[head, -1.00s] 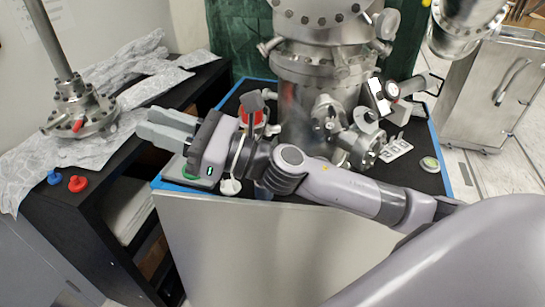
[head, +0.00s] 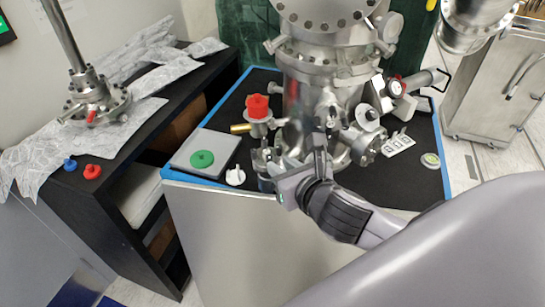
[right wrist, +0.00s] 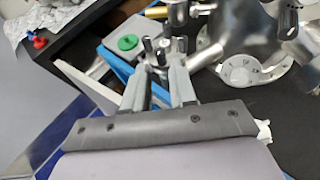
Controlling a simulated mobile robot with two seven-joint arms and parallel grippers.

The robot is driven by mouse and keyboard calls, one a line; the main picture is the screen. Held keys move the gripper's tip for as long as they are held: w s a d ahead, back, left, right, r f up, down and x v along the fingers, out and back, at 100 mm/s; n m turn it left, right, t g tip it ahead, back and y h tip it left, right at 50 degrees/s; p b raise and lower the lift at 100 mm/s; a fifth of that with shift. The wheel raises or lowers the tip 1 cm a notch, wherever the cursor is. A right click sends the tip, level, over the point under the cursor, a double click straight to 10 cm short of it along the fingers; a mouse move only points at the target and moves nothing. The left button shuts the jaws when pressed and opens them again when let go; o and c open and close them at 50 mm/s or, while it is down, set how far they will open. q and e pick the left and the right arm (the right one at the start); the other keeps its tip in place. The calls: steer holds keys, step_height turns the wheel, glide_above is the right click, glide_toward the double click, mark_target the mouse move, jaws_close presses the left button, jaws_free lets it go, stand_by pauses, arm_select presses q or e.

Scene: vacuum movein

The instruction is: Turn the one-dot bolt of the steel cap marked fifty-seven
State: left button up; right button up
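No number or dots can be read on any steel part, so I cannot tell which one is the cap marked fifty-seven. A small steel piece with upright bolts (right wrist: 157,50) is just beyond my right fingertips in the right wrist view. My right gripper (head: 270,160) is in front of the steel chamber (head: 305,105), fingers pointing left and forward. In the right wrist view its two fingers (right wrist: 160,72) stand apart with nothing clearly held; contact with the steel piece cannot be told. My left gripper is not in view.
A grey plate (head: 186,160) with a green disc (head: 202,159), a white knob (head: 235,177) and a red-topped valve (head: 257,106) stand left of my gripper on the black bench. A white plate (head: 398,143) lies right. The side table (head: 140,140) has a wrapped sheet.

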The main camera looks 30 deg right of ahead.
mark_target(270, 158)
steer(key=shift+x, duration=2.8)
steer(key=shift+r, duration=0.1)
jaws_close()
